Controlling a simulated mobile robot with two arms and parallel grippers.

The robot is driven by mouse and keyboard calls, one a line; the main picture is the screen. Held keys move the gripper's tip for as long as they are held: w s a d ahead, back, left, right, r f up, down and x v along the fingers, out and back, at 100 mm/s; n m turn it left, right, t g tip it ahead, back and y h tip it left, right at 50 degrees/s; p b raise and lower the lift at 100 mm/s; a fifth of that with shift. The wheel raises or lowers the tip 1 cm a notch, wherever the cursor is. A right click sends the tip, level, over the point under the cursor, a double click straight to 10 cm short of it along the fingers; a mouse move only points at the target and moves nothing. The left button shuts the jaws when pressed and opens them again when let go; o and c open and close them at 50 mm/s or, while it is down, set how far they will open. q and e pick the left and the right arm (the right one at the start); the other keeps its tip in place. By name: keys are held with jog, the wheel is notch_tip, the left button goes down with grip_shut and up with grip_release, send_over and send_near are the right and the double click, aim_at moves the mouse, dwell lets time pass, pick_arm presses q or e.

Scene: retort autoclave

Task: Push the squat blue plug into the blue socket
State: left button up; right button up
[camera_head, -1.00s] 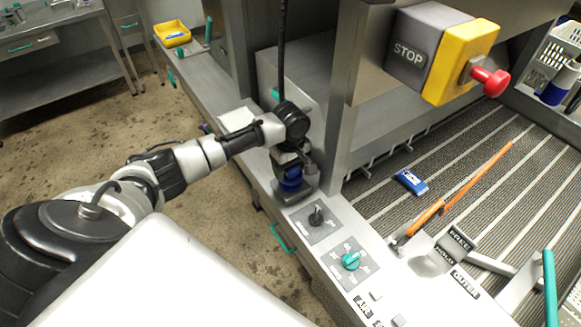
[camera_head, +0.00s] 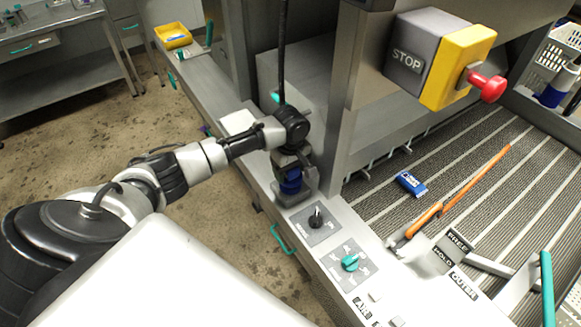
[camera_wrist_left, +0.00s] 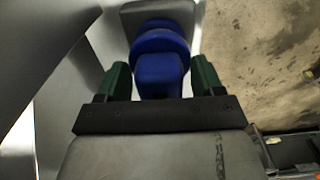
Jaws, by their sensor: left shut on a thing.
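Blue also shows below the gripper in the head view, but plug and socket are hard to tell apart there. The seating depth is hidden. My right gripper is not in view.
A black knob (camera_head: 316,217) and a teal knob (camera_head: 351,262) stand on the ledge in front of the socket. A steel post (camera_head: 338,130) rises close to the right. A yellow stop box (camera_head: 456,66) with a red button hangs at upper right.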

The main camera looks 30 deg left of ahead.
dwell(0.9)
pick_arm(q)
jog(key=shift+p, duration=0.7)
dwell(0.5)
jog(key=shift+p, duration=0.55)
jog(key=shift+f, duration=0.15)
jog(key=c, duration=0.6)
jog(key=shift+f, duration=0.2)
